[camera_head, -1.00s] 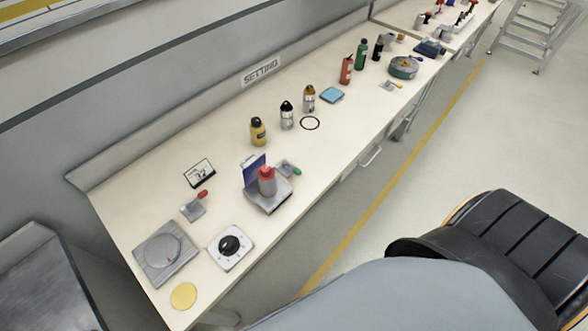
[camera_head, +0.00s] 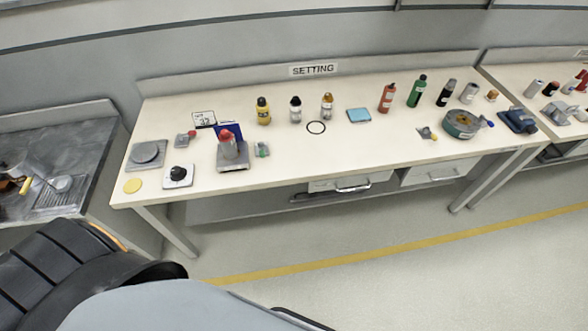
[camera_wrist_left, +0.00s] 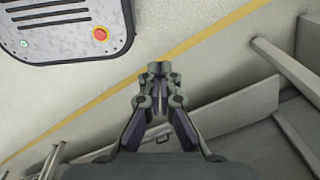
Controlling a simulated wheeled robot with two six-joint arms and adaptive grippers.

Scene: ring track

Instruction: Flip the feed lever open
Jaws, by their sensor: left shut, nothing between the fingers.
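Several small lever devices stand on the white bench, and I cannot tell which one is the feed lever. A grey bracket with a red knob (camera_head: 184,140) is at the left part, a grey one with a green knob (camera_head: 262,150) is right of the middle device, and a small one with a yellow knob (camera_head: 427,133) is farther right. How far each lever is tilted is too small to tell. My left gripper (camera_wrist_left: 158,72) is shut and empty in the left wrist view, over the floor and away from the bench top. My right gripper is not in view.
The bench (camera_head: 300,162) carries a grey plate with a round disc (camera_head: 146,152), a black dial (camera_head: 178,175), a red-topped device (camera_head: 232,152), bottles and a green round tin (camera_head: 460,123). A dark metal counter (camera_head: 60,145) stands left. Floor in front is open.

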